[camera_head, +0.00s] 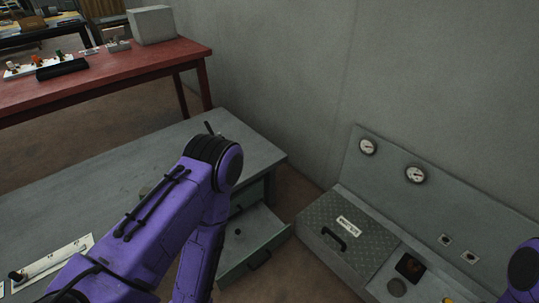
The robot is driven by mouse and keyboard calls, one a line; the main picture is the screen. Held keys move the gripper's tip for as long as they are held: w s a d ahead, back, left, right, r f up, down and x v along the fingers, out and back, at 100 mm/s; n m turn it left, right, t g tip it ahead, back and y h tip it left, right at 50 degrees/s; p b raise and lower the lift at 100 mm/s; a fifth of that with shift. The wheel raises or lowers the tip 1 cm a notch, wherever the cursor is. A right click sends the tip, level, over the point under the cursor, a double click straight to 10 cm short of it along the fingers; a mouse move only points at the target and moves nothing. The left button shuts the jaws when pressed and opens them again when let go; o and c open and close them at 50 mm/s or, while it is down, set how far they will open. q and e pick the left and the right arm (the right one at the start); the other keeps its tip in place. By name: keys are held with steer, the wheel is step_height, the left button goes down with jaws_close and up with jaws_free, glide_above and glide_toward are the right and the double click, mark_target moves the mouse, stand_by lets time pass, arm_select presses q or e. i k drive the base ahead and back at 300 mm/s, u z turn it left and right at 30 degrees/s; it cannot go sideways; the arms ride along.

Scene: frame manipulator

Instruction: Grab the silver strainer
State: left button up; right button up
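I cannot make out a silver strainer for certain. A small round grey disc (397,287) sits in the top of the grey console at the lower right; I cannot tell whether it is a strainer. My purple left arm reaches up over the grey bench and bends back down, and its gripper is out of view below. Part of my purple right arm shows at the lower right edge, and its gripper is out of view. The left arm hides part of the bench and the drawer.
The grey bench (110,185) has an open drawer (262,238) with a small dark item (238,232) in it. The console (325,232) has a handled lid and gauges (415,174). A red table (100,86) with small objects stands behind. Bare floor shows between bench and console.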

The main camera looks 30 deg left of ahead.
mark_target(238, 234)
steer(key=u, duration=1)
